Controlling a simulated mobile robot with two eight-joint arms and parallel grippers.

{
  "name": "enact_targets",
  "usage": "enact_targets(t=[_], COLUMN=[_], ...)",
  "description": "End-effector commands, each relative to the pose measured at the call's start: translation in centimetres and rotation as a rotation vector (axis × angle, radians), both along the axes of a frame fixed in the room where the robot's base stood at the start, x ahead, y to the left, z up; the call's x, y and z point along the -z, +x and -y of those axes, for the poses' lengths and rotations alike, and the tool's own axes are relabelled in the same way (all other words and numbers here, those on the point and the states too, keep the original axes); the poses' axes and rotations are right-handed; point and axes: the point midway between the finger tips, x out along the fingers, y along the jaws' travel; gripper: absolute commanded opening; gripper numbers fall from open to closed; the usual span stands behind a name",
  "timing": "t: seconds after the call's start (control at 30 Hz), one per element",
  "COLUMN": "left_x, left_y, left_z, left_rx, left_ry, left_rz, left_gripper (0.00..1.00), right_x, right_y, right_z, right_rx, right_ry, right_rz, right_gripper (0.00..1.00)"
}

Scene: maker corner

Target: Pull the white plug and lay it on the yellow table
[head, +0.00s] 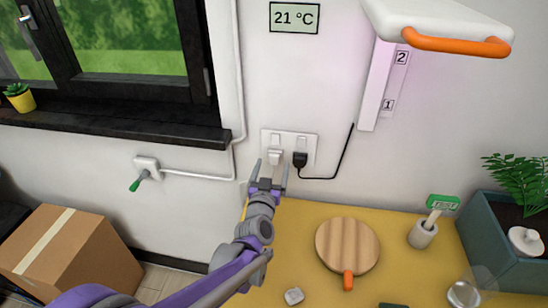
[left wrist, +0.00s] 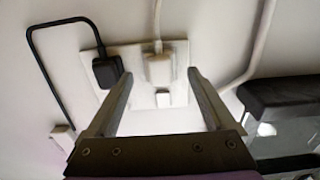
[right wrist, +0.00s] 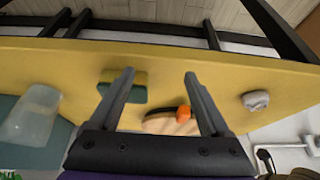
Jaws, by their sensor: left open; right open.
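The white plug (head: 275,157) sits in the left socket of a white wall plate (head: 289,138), beside a black plug. In the left wrist view the white plug (left wrist: 158,70) shows beyond and between the fingertips, with a white cord running up from it. My left gripper (head: 271,168) is open just in front of and below the white plug; whether a finger touches it I cannot tell. The yellow table (head: 300,215) lies below the sockets. My right gripper (right wrist: 159,73) is open and empty, seen only in its own wrist view, with the table beyond it.
The black plug (head: 300,159) is close on the right, with a black cord to a wall lamp (head: 440,28). On the table are a round wooden board (head: 347,245), a brush holder (head: 422,233), a grey lump (head: 294,296) and a planter (head: 490,235). The table's back left is clear.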

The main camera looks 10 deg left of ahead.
Motion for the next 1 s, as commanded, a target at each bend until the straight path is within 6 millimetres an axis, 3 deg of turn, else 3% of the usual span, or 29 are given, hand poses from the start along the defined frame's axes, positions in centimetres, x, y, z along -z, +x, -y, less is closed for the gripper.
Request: enact_targets(t=[0.3,1.0], left_x=[0.1,0.1], left_y=[2.2,2.3], left_z=[0.0,0.0], left_rx=[0.0,0.0], left_ry=[0.0,0.0], left_rz=[0.0,0.0], left_gripper=[0.88,0.88], right_x=[0.2,0.4], right_y=[0.0,0.0], right_z=[0.0,0.0], right_rx=[0.0,0.0], right_ry=[0.0,0.0], right_rz=[-0.001,-0.001], right_gripper=[0.8,0.8])
